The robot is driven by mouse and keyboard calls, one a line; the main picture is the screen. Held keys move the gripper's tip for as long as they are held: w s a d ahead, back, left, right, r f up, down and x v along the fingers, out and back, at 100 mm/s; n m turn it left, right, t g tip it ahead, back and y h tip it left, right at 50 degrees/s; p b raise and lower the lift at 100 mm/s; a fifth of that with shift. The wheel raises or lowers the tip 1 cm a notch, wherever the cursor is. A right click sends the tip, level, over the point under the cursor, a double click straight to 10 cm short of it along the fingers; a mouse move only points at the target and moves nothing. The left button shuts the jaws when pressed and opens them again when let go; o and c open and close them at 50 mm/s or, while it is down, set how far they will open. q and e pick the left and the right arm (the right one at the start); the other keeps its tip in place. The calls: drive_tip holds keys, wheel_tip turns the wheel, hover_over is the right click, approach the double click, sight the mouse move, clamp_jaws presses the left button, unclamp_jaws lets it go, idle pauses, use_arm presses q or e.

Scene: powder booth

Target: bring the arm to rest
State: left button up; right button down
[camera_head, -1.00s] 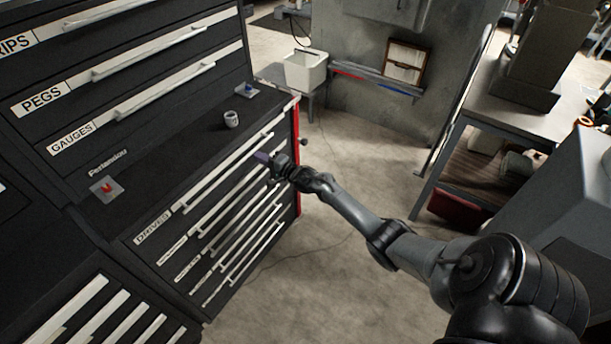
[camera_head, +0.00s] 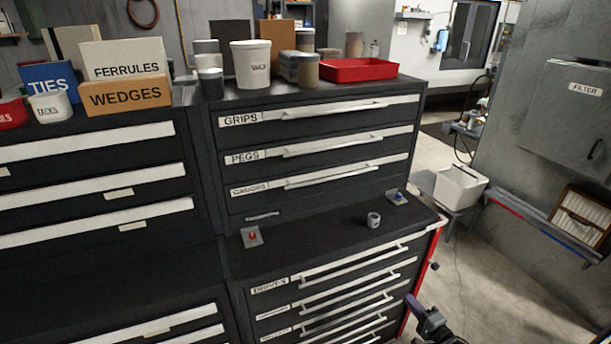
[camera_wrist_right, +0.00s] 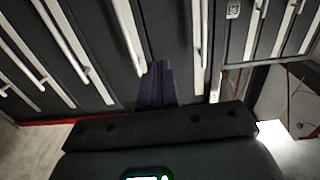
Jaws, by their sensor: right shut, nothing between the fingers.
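My right gripper (camera_head: 420,308) shows at the bottom edge of the head view, in front of the lower drawers of the black cabinet (camera_head: 330,228). Its purple fingers are shut and hold nothing. In the right wrist view the shut fingers (camera_wrist_right: 157,85) point at the drawer fronts and their pale handles. I cannot tell the exact gap between fingertips and drawers. Most of the right arm is below the head view. My left gripper is not in view.
On the cabinet's ledge stand a small grey cup (camera_head: 374,220), a plate with a red piece (camera_head: 252,236) and a plate with a blue piece (camera_head: 398,197). A red tray (camera_head: 358,70) sits on top. A white bin (camera_head: 460,187) stands right. Open floor (camera_head: 490,275) lies right of the cabinet.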

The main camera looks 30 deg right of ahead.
drive_tip(key=s+a+f+g+y, duration=0.1)
drive_tip(key=s+a+f, duration=0.3)
drive_tip(key=a+f, duration=0.1)
drive_tip(key=s+a+r+n+g+y, duration=0.1)
drive_tip(key=s+a+n+g, duration=0.2)
drive_tip(key=a, duration=0.9)
drive_tip(key=s+a+r+n+g+y, duration=0.15)
drive_tip(key=s+a+n, duration=0.3)
drive_tip(key=a, duration=0.75)
drive_tip(key=s+a+r+n+g, duration=0.5)
drive_tip(key=s+a+r+n, duration=0.1)
drive_tip(key=r+n, duration=0.15)
drive_tip(key=s+n+g+h, duration=0.2)
drive_tip(key=s+n+g, duration=0.2)
drive_tip(key=s+n, duration=0.25)
wheel_tip(320, 180, up, 30)
drive_tip(key=p, duration=2.9)
drive_tip(key=shift+d+f, duration=0.2)
drive_tip(key=shift+d, duration=0.2)
drive_tip(key=shift+m+t, duration=0.25)
